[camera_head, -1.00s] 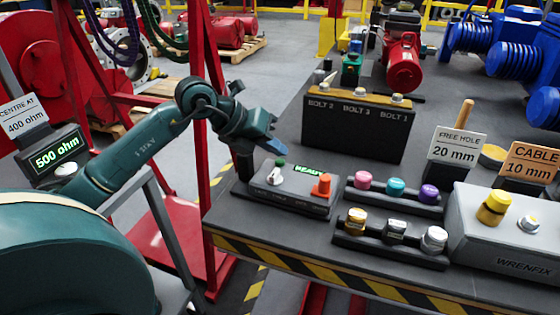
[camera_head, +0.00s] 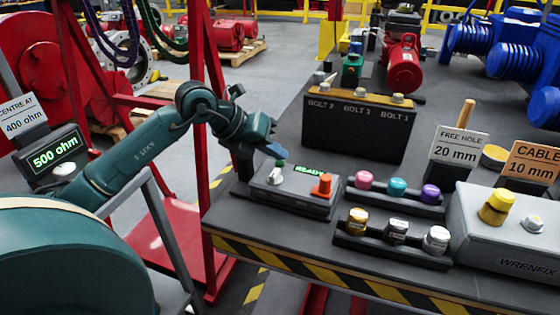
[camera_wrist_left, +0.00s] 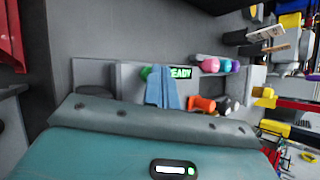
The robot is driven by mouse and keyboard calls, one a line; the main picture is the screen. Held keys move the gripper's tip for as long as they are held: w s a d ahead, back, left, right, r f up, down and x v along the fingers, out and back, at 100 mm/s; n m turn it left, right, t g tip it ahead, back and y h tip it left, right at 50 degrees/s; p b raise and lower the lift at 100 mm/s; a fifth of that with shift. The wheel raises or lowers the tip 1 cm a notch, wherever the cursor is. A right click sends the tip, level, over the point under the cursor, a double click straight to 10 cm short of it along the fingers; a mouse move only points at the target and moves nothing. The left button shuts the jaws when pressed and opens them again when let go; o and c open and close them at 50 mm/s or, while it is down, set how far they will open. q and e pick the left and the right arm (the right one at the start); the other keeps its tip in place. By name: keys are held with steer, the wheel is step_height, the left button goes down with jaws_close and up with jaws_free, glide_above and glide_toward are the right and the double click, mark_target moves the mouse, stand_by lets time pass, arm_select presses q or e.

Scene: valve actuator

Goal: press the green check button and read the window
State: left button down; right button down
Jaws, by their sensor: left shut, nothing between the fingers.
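The grey check box (camera_head: 302,204) sits near the table's left edge. The green check button (camera_head: 281,162) is at its back left; it also shows in the left wrist view (camera_wrist_left: 146,72). The window (camera_head: 309,170) beside it reads READY in green. A white knob (camera_head: 275,176) and an orange-red button (camera_head: 322,185) are on the same box. My left gripper (camera_head: 277,151) is shut and empty, its blue fingertips just above the green button. In the left wrist view the fingers (camera_wrist_left: 164,92) partly cover the box. I cannot tell whether they touch the button. My right gripper is not in view.
Pink, teal and purple caps (camera_head: 397,187) sit in a rack right of the box, with a rack of metal glands (camera_head: 397,230) in front. A black bolt stand (camera_head: 353,129) rises behind. A 500 ohm display (camera_head: 55,159) stands at left.

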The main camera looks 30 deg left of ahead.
arm_select(q)
steer(key=shift+f, duration=0.25)
stand_by(0.4)
steer(key=shift+r+p, duration=0.5)
steer(key=shift+r, duration=0.4)
step_height(320, 180, up, 5)
steer(key=p, duration=0.3)
steer(key=shift+p, duration=0.35)
stand_by(0.4)
